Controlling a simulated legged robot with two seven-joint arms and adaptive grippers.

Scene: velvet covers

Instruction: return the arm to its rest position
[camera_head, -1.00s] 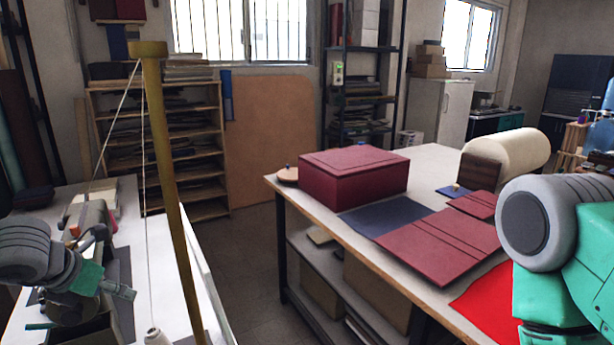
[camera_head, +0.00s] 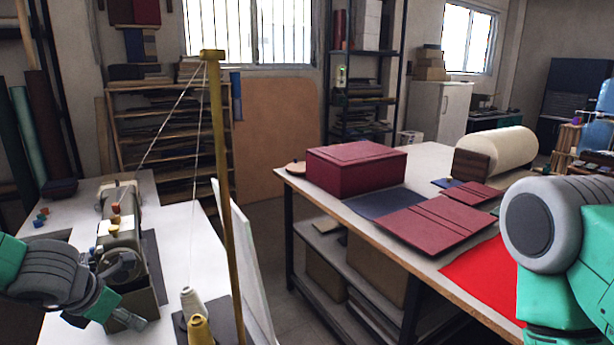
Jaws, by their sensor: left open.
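My left arm (camera_head: 50,272) comes in at the lower left, over the white table. Its teal and grey gripper (camera_head: 122,316) is open, with nothing seen between the fingers. It is in front of the sewing machine (camera_head: 121,232) and overlaps its near end in the picture; I cannot tell whether they touch. My right arm (camera_head: 565,245) shows at the right edge as a grey joint and teal links. The right gripper is out of view.
A yellow thread pole (camera_head: 222,200) and thread cones (camera_head: 192,302) stand right of the left gripper. The right worktable (camera_head: 430,160) bears a maroon box (camera_head: 356,168), maroon covers (camera_head: 428,232) and red cloth (camera_head: 485,278). Floor shows between the tables.

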